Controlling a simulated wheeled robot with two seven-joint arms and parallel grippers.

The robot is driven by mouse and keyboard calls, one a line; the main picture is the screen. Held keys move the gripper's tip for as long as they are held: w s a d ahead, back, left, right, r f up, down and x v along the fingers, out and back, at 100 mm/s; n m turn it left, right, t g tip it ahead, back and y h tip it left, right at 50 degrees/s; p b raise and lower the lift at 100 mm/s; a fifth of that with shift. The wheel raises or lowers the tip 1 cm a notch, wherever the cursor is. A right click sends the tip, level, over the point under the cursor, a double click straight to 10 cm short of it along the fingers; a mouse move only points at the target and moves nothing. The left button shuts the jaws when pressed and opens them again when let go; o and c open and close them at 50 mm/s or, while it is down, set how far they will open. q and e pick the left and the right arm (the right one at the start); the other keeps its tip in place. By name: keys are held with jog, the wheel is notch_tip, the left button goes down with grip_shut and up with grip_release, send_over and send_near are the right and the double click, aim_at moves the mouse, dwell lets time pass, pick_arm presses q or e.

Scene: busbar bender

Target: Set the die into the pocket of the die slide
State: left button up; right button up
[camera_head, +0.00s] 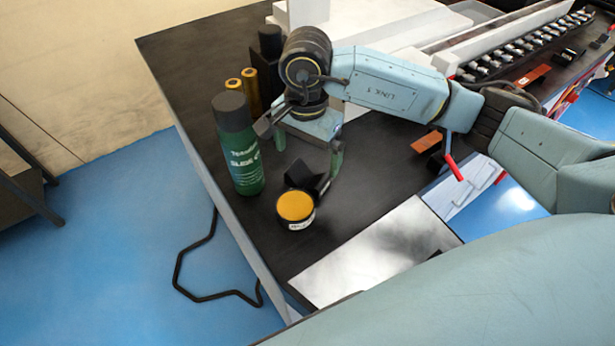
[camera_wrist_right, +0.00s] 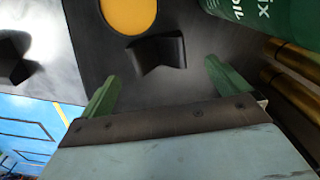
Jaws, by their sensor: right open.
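A small black block with a V notch (camera_head: 305,178), which looks like the die, lies on the dark bench behind a yellow-topped tin. It also shows in the right wrist view (camera_wrist_right: 158,54), ahead of and between the green fingertips. My right gripper (camera_head: 302,167) is open above the bench at the block, its fingers spread on either side with nothing held. In the wrist view the block is apart from both fingers of my right gripper (camera_wrist_right: 162,72). I cannot make out the die slide's pocket; the arm covers part of the machine side. My left gripper is not in view.
The yellow-topped tin (camera_head: 296,206) and a green spray can (camera_head: 237,145) stand close to the gripper. Brass cylinders (camera_head: 250,88) stand behind the can. Another dark notched piece (camera_wrist_right: 14,58) lies farther off. A white machine (camera_head: 395,32) is at the back.

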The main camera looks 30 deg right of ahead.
aim_at(307, 181)
jog(key=shift+s+f+p, duration=0.2)
jog(key=shift+f+p, duration=0.35)
jog(key=shift+f, duration=2.5)
jog(key=c, duration=1.6)
jog(key=shift+w+r, duration=0.1)
jog(key=shift+r, duration=0.05)
jog(key=shift+c, duration=0.7)
jog(key=shift+r, duration=0.1)
